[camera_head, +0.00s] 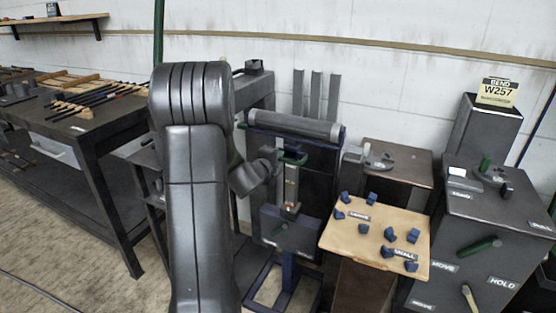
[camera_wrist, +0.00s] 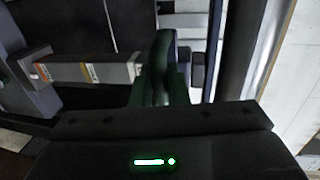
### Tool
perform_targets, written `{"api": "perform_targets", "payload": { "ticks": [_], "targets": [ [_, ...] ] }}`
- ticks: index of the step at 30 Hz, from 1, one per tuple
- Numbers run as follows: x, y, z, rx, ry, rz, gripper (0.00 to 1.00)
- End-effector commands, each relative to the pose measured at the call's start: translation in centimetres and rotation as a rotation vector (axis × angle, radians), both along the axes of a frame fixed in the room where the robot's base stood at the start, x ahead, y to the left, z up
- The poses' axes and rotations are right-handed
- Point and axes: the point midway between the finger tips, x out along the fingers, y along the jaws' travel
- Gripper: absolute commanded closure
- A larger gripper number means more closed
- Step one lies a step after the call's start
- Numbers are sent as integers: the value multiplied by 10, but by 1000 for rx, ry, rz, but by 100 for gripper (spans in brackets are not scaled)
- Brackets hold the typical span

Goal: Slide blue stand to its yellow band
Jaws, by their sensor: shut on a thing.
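The blue stand (camera_head: 291,236) is near the middle of the head view, with a dark panel, a blue base frame and a grey roller (camera_head: 295,125) across its top. An upright grey bar (camera_head: 291,185) runs down its front, with a small orange-red mark near its lower end. In the wrist view the bar (camera_wrist: 112,72) lies sideways, with an orange band and a pale yellowish band. My gripper (camera_head: 276,160) is at the bar's upper part. It is shut on a green handle (camera_wrist: 160,72); the fingertips are mostly hidden in both views.
A wooden board (camera_head: 375,235) with several blue blocks stands right of the stand. Further right is a dark cabinet (camera_head: 490,225) with green handles. A dark workbench (camera_head: 90,130) is at the left. Open floor (camera_head: 110,285) lies at the lower left.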

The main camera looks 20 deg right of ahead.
Motion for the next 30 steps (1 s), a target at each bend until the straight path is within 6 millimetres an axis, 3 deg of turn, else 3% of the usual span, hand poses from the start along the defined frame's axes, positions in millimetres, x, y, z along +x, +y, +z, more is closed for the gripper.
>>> {"api": "perform_targets", "payload": {
  "ticks": [21,30],
  "targets": [
    [-1,1,-93,5,6,0,100],
    [-1,1,-96,4,5,0,100]
  ]
}}
